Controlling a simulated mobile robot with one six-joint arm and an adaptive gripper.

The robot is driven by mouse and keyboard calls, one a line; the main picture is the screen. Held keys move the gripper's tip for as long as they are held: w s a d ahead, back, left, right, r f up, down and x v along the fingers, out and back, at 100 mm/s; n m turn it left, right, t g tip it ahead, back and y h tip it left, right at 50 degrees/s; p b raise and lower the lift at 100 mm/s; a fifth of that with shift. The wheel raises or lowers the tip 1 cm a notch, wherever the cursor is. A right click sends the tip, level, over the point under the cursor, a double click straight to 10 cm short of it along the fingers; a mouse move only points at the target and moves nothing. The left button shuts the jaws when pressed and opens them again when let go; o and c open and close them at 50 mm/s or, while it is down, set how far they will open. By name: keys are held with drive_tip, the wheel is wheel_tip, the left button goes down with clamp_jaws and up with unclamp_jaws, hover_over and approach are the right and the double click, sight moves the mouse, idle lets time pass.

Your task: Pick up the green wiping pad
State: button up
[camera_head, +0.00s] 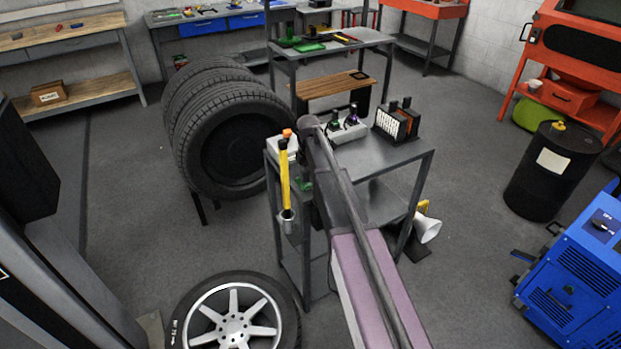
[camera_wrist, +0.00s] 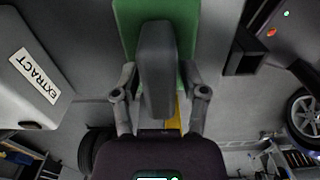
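The green wiping pad (camera_wrist: 187,20) shows in the wrist view beyond my fingertips, with a grey upright block (camera_wrist: 157,70), apparently its handle, in front of it. My gripper (camera_wrist: 158,70) has one finger on each side of this block, the tips leaning inward. Whether the fingers press on the block or stand just clear of it is not plain. In the head view, my arm hides the gripper and most of what is under it. A small green patch (camera_head: 305,184), possibly the pad, shows left of my arm at the cart.
The grey metal cart (camera_head: 405,162) carries a tool with a yellow handle (camera_head: 284,170) at its left side and bottles and a finned black unit (camera_head: 397,121) behind. Stacked tyres (camera_head: 222,120) stand left. A wheel (camera_head: 235,315) lies in front. A white EXTRACT-labelled box (camera_wrist: 35,75) is left in the wrist view.

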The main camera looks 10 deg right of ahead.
clamp_jaws()
drive_tip(key=shift+r, duration=0.15)
wheel_tip(320, 180, up, 4)
drive_tip(key=p, duration=0.4)
drive_tip(key=s+p, duration=0.1)
drive_tip(key=s, duration=1.5)
drive_tip(key=shift+r, duration=0.35)
drive_tip(key=shift+c, duration=0.8)
unclamp_jaws()
clamp_jaws()
